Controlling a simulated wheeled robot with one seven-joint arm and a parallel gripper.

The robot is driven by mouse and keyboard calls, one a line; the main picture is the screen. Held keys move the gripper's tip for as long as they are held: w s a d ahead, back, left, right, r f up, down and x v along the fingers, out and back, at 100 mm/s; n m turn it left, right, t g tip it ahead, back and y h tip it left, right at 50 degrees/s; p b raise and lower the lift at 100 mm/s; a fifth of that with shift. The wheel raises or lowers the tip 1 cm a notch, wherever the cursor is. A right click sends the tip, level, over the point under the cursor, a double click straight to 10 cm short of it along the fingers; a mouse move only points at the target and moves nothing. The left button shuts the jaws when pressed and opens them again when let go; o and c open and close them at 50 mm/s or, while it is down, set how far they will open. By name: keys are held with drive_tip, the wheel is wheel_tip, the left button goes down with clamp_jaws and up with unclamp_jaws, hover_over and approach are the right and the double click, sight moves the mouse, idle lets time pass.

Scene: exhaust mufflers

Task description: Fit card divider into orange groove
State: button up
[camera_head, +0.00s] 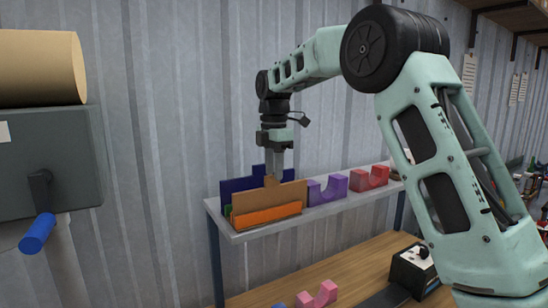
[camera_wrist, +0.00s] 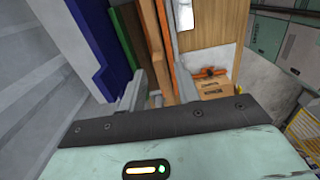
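The tan card divider (camera_head: 255,199) stands upright on the wall shelf, with a small tab at its top edge. The orange groove piece (camera_head: 268,215) runs along the card's lower front; whether the card is seated in it is hidden. My gripper (camera_head: 275,172) points down just above the tab. In the wrist view, my gripper's fingers (camera_wrist: 160,88) are apart, with the card's edge (camera_wrist: 153,42) and an orange strip (camera_wrist: 164,38) seen between and beyond them. I see no clear contact on both sides.
Blue (camera_head: 238,184) and green dividers stand close behind the card. Purple (camera_head: 327,190) and red (camera_head: 369,178) cradles sit to the right on the shelf (camera_head: 290,222). A wooden bench (camera_head: 330,272) lies below with a pink cradle (camera_head: 318,295) and a black box (camera_head: 412,269).

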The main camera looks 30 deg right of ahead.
wheel_tip(320, 180, up, 5)
drive_tip(key=shift+f, duration=0.1)
drive_tip(key=s+a+f+m, duration=0.2)
drive_tip(key=s+a+f, duration=0.1)
drive_tip(key=s+a, duration=0.3)
drive_tip(key=s+a+f+m+y, duration=0.1)
drive_tip(key=s+a+f, duration=0.2)
drive_tip(key=s+a, duration=0.35)
drive_tip(key=s+a+f+m, duration=0.2)
drive_tip(key=s+a+f, duration=0.2)
drive_tip(key=a, duration=0.4)
drive_tip(key=s+a+f+m, duration=0.1)
drive_tip(key=s+f, duration=0.4)
drive_tip(key=s, duration=0.5)
drive_tip(key=s+f+m, duration=0.4)
drive_tip(key=s, duration=0.7)
drive_tip(key=shift+a+f, duration=0.4)
